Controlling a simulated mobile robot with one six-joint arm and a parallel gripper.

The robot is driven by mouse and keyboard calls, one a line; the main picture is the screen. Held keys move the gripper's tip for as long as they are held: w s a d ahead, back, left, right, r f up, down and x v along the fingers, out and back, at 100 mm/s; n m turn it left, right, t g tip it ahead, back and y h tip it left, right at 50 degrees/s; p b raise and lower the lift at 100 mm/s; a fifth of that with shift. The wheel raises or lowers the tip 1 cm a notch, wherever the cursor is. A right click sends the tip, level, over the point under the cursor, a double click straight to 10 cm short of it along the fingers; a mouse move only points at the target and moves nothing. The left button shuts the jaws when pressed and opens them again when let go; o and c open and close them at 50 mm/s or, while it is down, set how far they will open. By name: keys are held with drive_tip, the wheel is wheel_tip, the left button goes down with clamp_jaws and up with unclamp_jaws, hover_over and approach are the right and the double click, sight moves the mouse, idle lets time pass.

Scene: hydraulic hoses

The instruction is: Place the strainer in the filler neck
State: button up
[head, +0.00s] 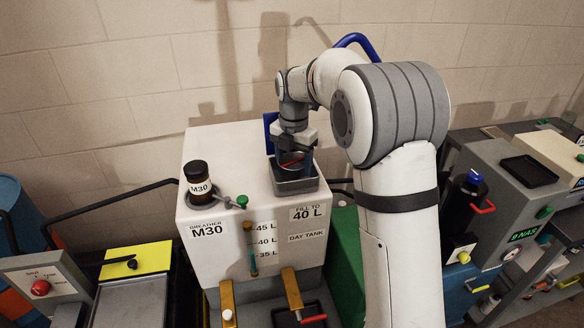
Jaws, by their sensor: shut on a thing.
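My gripper (292,158) points down over the top of the white day tank (214,215), at the open grey square tray (297,187) at its right. It is shut on a small round thing with a pale rim, which looks like the strainer (291,158); a red piece shows beside it. The fingers hide much of it. It is at or just above the tray; I cannot tell whether it touches. I cannot make out the filler neck for certain; the gripper and tray walls may hide it.
A grey machine (507,190) stands at right, a yellow-topped box (136,262) at left. A wall is close behind.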

sight(294, 171)
drive_tip(key=shift+f, duration=1.3)
drive_tip(key=shift+f, duration=0.1)
drive_tip(key=shift+f, duration=0.15)
drive_tip(key=o, duration=0.7)
